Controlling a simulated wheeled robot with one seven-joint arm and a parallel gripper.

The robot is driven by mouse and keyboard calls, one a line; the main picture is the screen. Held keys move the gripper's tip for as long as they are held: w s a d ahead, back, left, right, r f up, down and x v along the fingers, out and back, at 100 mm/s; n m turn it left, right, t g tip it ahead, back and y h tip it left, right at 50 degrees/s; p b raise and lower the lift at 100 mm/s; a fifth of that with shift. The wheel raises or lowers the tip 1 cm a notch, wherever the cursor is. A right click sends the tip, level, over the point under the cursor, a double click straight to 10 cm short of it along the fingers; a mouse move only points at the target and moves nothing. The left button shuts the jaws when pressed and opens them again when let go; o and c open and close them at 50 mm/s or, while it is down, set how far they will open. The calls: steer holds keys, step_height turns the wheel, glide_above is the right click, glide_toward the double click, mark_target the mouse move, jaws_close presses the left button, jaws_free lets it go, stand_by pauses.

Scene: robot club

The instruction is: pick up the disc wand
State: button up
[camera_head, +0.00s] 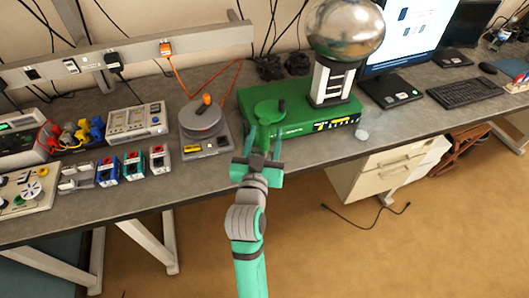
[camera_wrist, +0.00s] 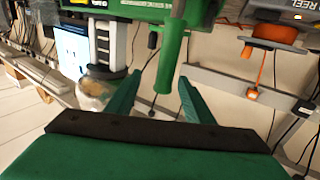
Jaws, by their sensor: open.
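The disc wand (camera_head: 269,112) is green, with a flat round disc over the left part of the green generator box and a handle pointing toward me. In the wrist view its green handle (camera_wrist: 172,55) comes down from the top edge, and its end lies between my fingers; its disc is out of that picture. My gripper (camera_head: 264,139) is open at the box's front edge. In the wrist view my gripper (camera_wrist: 160,82) has one finger on each side of the handle, with visible gaps. The fingers partly hide the handle in the head view.
The green generator box (camera_head: 318,127) carries a column and a large silver sphere (camera_head: 345,27). A cable reel (camera_head: 203,119) stands close on the left, beside several small meters. A monitor (camera_head: 402,35) and keyboard (camera_head: 468,91) are on the right. Open floor lies in front of the bench.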

mark_target(267, 119)
steer(key=shift+w+d+f, duration=0.1)
steer(key=shift+w+f, duration=0.1)
steer(key=shift+w, duration=1.8)
steer(key=shift+w+d+f, duration=0.1)
steer(key=shift+w+f, duration=0.05)
steer(key=shift+w, duration=1.8)
jaws_close()
